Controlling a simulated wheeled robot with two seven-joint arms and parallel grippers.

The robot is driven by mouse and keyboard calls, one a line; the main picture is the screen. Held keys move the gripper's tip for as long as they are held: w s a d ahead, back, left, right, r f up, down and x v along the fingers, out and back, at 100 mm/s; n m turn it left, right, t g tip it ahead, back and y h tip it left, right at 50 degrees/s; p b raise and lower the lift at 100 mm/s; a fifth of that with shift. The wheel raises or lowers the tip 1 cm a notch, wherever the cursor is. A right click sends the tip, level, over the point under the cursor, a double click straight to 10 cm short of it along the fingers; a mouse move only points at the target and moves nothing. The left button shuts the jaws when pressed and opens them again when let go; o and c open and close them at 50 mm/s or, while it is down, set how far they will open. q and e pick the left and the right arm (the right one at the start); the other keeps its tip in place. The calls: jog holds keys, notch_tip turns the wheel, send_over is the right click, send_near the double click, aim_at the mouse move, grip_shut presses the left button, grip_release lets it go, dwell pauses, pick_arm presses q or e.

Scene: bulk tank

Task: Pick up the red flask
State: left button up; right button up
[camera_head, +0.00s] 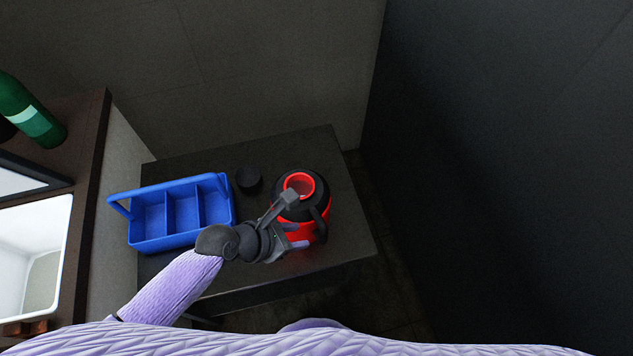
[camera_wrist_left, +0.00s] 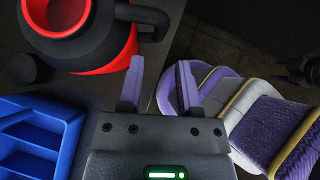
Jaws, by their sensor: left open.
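The red flask (camera_head: 293,232) stands upright on a small dark table. It has a black shoulder, an open red mouth and a black handle on its right side. My left gripper (camera_head: 293,220) is open and lies over the near left side of the flask in the head view. In the left wrist view the flask (camera_wrist_left: 115,55) fills the top left, with its handle above my open fingers (camera_wrist_left: 160,88). Nothing shows between the fingers.
A blue caddy (camera_head: 150,222) with compartments stands left of the flask on the dark table (camera_head: 350,240). A round black cap (camera_head: 248,180) lies between them. At far left are a counter with a white sink (camera_head: 62,225) and a green bottle (camera_head: 28,115).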

aim_at(324, 234)
pick_arm(q)
jog(key=b+x, duration=0.2)
jog(key=x, duration=0.2)
jog(key=b+x, duration=0.3)
jog(key=x, duration=0.2)
jog(key=shift+s+f+b, duration=0.1)
jog(key=shift+f+b, duration=0.25)
jog(key=shift+f, duration=0.05)
jog(key=shift+r, duration=0.15)
jog(key=shift+c, duration=0.2)
jog(key=c, duration=0.5)
grip_shut()
pick_arm(e)
notch_tip(324, 234, down, 6)
jog(key=s+d, duration=0.1)
jog(key=s, duration=0.1)
jog(key=shift+s+d+r, duration=0.15)
jog(key=shift+s+d, duration=0.05)
jog(key=shift+w+a, duration=0.1)
